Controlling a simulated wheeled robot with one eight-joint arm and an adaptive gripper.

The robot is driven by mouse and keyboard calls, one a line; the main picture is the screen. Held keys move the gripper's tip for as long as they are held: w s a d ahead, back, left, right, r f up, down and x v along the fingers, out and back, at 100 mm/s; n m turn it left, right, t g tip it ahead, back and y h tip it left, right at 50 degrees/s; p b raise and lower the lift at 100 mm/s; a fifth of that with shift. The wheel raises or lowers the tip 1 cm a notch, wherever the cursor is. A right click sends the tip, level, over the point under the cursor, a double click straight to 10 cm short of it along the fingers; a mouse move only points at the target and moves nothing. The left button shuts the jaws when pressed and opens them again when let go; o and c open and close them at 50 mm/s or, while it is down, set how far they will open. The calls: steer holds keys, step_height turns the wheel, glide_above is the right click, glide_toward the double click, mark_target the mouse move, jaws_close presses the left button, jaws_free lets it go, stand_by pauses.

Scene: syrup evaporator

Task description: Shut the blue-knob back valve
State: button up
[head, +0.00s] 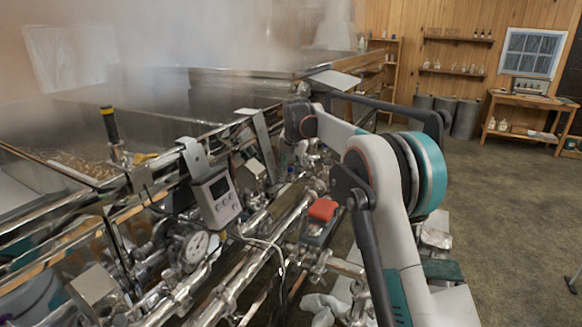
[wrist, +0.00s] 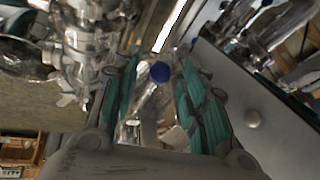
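The blue knob (wrist: 160,72) of the back valve shows in the wrist view, between the two teal-padded fingers of my gripper (wrist: 153,85). The fingers stand apart, with one on each side of the knob and gaps visible, so my gripper looks open. Whether either finger touches the knob or its stem cannot be told. Metal pipes and fittings (wrist: 95,45) lie just left of the fingers. In the head view my arm reaches in over the pipework beside the evaporator (head: 255,75), and its end among the pipes is mostly hidden.
A grey digital meter box (head: 217,197) and a round gauge (head: 194,248) sit on the near pipework. A red-orange part (head: 323,209) lies close to my arm. Steam rises from the pans. Open floor (head: 490,200) lies to the right.

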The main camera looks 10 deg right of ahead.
jaws_close()
steer(key=shift+d, duration=0.1)
steer(key=d+n+g+y+p, duration=0.1)
steer(key=d+n+p, duration=0.1)
steer(key=d+n, duration=0.2)
steer(key=d+n+y+p, duration=0.2)
steer(key=d+n+p, duration=0.1)
steer(key=d+n, duration=0.1)
steer(key=d+n+g+y+p, duration=0.1)
steer(key=d+n+p, duration=0.1)
steer(key=d+n, duration=0.2)
steer(key=shift+s+d+r+g, duration=0.15)
steer(key=shift+s+r+g, duration=0.1)
steer(key=shift+s+g, duration=0.05)
steer(key=n+p, duration=0.1)
steer(key=p, duration=0.1)
steer(key=w+d+n+p, duration=0.1)
steer(key=p, duration=0.1)
steer(key=d+g+p, duration=0.1)
steer(key=p, duration=0.1)
steer(key=shift+w+d+f+n+y, duration=0.15)
steer(key=shift+w+f+n+y, duration=0.1)
steer(key=shift+n+y, duration=0.15)
steer(key=shift+w+d+p, duration=0.1)
steer(key=shift+p, duration=0.2)
